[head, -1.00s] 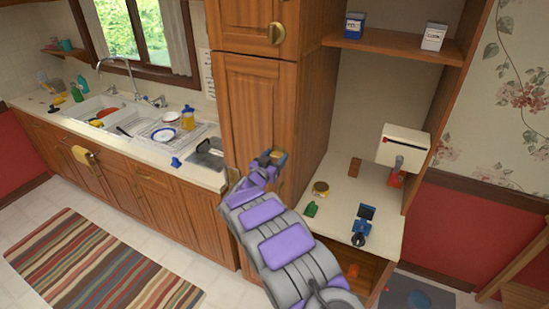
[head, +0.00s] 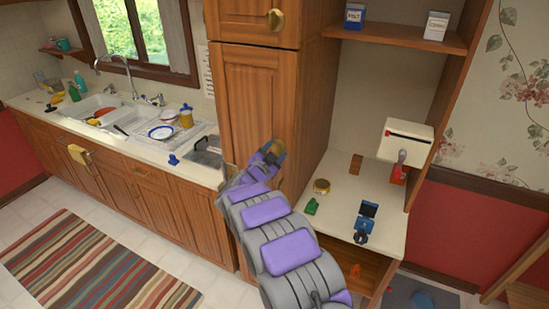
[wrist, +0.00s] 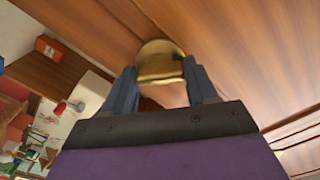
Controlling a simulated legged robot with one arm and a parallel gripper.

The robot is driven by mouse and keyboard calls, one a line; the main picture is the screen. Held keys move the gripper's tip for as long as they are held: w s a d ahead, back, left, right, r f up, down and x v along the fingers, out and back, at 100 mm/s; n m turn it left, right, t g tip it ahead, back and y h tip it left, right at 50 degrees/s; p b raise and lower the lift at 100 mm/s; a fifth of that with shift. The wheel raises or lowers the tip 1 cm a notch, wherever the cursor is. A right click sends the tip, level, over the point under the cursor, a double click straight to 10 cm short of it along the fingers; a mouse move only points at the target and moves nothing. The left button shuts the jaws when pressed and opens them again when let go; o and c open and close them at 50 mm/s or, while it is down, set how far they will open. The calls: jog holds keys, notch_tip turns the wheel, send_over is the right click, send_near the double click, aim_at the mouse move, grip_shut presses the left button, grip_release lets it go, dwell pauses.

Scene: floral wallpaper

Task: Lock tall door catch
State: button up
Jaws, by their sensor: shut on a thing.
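The tall wooden cabinet door (head: 255,100) stands closed in its frame in the head view. Its round brass catch (wrist: 160,62) sits between my two blue-grey fingers in the wrist view, against the wood. My gripper (head: 273,150) is at the right side of the tall door in the head view, shut on the catch. In the wrist view my gripper (wrist: 163,85) has a finger on each side of the brass disc. The gripper partly hides the catch in the head view.
Another brass catch (head: 275,20) is on the upper door. A sink counter (head: 100,125) is at the left. A striped rug (head: 85,265) lies on the floor.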

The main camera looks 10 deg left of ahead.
jog(key=m+b, duration=0.3)
jog(key=shift+a+m+b, duration=0.1)
jog(key=shift+m+b, duration=0.2)
jog(key=shift+m, duration=0.1)
jog(key=m+b, duration=0.2)
jog(key=b, duration=0.1)
jog(key=shift+f+m, duration=0.2)
jog(key=shift+m, duration=0.1)
jog(key=m+b, duration=0.5)
jog(key=shift+d, duration=0.2)
jog(key=shift+f+b, duration=0.1)
jog(key=shift+b, duration=0.2)
